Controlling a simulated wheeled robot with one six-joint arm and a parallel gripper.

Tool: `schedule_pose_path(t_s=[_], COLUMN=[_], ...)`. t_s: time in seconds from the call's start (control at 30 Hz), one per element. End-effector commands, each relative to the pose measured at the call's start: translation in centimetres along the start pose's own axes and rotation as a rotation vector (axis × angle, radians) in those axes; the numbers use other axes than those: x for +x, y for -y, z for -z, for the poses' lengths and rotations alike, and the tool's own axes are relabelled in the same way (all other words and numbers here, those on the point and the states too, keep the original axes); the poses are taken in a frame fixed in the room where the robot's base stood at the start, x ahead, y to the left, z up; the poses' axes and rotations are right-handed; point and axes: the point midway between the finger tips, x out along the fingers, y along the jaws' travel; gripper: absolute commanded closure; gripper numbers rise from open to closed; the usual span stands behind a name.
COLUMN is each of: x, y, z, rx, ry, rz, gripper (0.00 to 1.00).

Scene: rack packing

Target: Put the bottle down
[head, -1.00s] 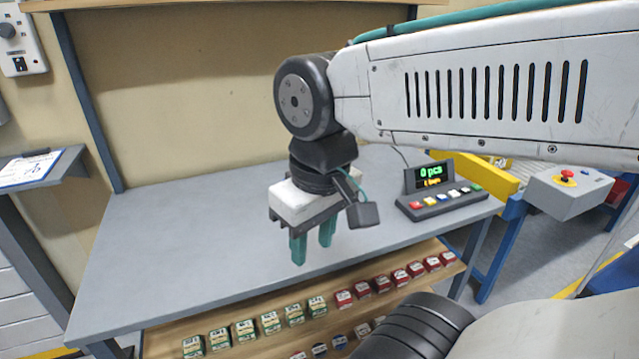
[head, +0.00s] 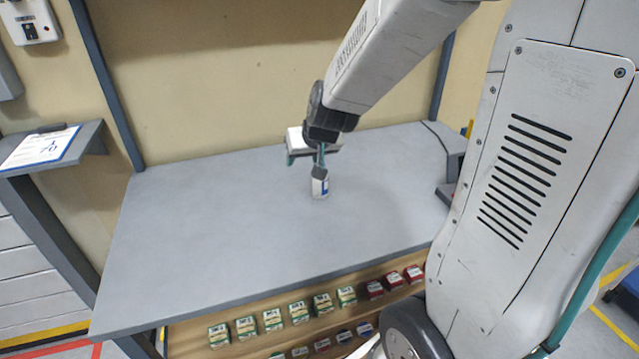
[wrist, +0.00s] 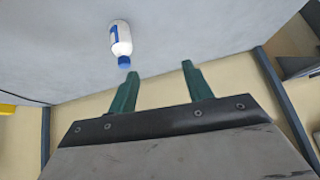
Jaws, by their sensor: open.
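A white bottle with a blue label (head: 320,188) stands upright on the bare grey tabletop (head: 210,240). In the wrist view the bottle (wrist: 121,38) shows its blue cap, which points toward my fingertips. My gripper (wrist: 160,69) is open, with its two green fingers apart and nothing between them. The bottle lies beyond the fingertips and a little left of the gap in the wrist view, apart from the fingers.
Rows of green boxes (head: 273,320) and red boxes (head: 394,280) stand on the wooden shelf below the table's front edge. A clipboard (head: 40,148) lies on a side shelf at left. The tabletop around the bottle is clear.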

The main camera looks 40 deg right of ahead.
Motion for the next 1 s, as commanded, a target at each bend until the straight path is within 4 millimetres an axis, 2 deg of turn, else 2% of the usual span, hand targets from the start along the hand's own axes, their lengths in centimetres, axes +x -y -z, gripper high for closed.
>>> schedule_pose_path(t_s=[0.03, 0.1, 0.2, 0.3, 0.73, 1.0], x=[2.0, 4.1, 6.0, 7.1, 10.9, 14.5], y=[-1.5, -3.4, -5.5, -6.8, -7.9, -8.6], z=[0.5, 1.3, 1.9, 2.2, 2.5, 2.5], rx=[0.024, 0.048, 0.069, 0.079, 0.082, 0.082], ry=[-0.026, -0.073, -0.121, -0.149, -0.16, -0.16], rz=[-0.036, -0.086, -0.142, -0.179, -0.195, -0.195], gripper=[0.5, 0.5, 0.5, 0.5, 0.5, 0.5])
